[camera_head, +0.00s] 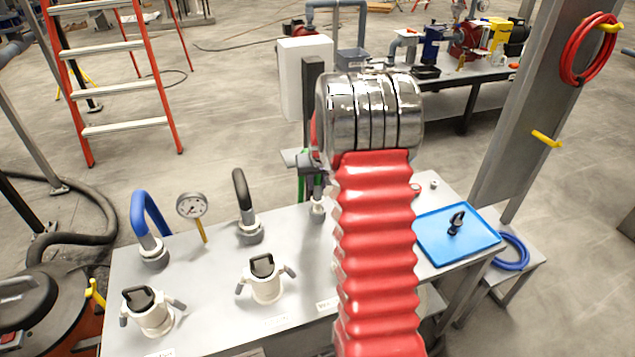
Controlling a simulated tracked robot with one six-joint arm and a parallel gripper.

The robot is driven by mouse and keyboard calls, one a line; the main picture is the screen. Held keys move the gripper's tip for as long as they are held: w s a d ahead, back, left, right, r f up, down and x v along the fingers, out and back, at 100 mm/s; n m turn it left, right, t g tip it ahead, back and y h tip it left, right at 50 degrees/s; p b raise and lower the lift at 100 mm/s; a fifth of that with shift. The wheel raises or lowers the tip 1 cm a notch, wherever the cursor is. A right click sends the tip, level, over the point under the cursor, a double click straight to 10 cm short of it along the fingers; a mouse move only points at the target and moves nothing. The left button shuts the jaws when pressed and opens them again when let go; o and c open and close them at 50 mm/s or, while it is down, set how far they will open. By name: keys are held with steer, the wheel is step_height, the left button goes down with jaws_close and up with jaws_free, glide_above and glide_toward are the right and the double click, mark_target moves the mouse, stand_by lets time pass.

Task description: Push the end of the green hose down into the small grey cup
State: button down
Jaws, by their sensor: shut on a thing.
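The green hose (301,188) shows only as a thin strip just left of my red arm, at the back of the grey table. My gripper (313,172), dark and partly covered by my arm, is shut at the top of this hose. A small grey cup (317,211) stands on the table just below the gripper. My arm hides the right side of this spot. I cannot tell whether the hose end is inside the cup, touching it or above it.
On the table (215,290), a blue hose (143,210) and a black hose (241,188) stand in grey sockets. A gauge (192,207) and two white fittings (266,280) stand nearby. A blue tray (440,245) lies at the right; a steel post (535,100) rises behind it.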

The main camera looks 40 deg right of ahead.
steer(key=shift+f, duration=1.35)
stand_by(0.3)
steer(key=c, duration=1.4)
jaws_free()
steer(key=shift+c, duration=0.2)
steer(key=v, duration=1.3)
steer(key=shift+s+r, duration=0.2)
steer(key=shift+r, duration=0.15)
